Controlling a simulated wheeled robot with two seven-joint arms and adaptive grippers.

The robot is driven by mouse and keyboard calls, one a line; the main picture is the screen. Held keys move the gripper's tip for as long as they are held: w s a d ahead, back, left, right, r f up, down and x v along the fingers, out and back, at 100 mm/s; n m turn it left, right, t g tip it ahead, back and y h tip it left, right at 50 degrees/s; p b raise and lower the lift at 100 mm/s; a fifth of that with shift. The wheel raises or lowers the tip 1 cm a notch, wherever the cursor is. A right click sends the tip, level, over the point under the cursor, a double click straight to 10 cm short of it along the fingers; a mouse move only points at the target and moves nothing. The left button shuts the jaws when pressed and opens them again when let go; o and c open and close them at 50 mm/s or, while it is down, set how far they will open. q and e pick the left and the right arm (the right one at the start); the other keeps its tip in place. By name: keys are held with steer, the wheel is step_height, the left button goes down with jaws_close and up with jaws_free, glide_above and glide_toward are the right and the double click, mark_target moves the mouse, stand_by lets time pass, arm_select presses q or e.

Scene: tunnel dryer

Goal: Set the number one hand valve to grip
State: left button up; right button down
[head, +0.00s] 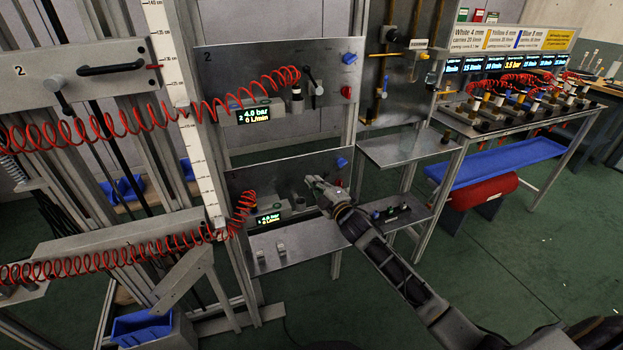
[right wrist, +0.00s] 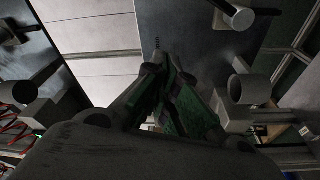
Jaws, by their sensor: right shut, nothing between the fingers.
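The lower panel (head: 262,179) carries a lit display (head: 269,219) reading about 4.0 bar; I cannot read a number on the panel. My right gripper (head: 316,183) is shut and empty in front of this panel's right part and hides the hand valve there in the head view. In the right wrist view my right gripper (right wrist: 178,100) has its fingers together. A hand valve with a pale hub (right wrist: 238,15) and a dark lever pointing right is at the top right, apart from the fingers. Which valve this is, I cannot tell for sure. My left gripper is not in view.
The upper panel (head: 225,62), marked 2, has its own hand valve (head: 312,84), a blue knob (head: 349,58) and a red knob (head: 346,92). Red coiled hoses (head: 120,122) stretch across the left. A metal shelf (head: 300,245) lies under the lower panel.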

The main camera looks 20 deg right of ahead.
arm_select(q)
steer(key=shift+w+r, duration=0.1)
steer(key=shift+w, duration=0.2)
arm_select(e)
steer(key=shift+v, duration=2.05)
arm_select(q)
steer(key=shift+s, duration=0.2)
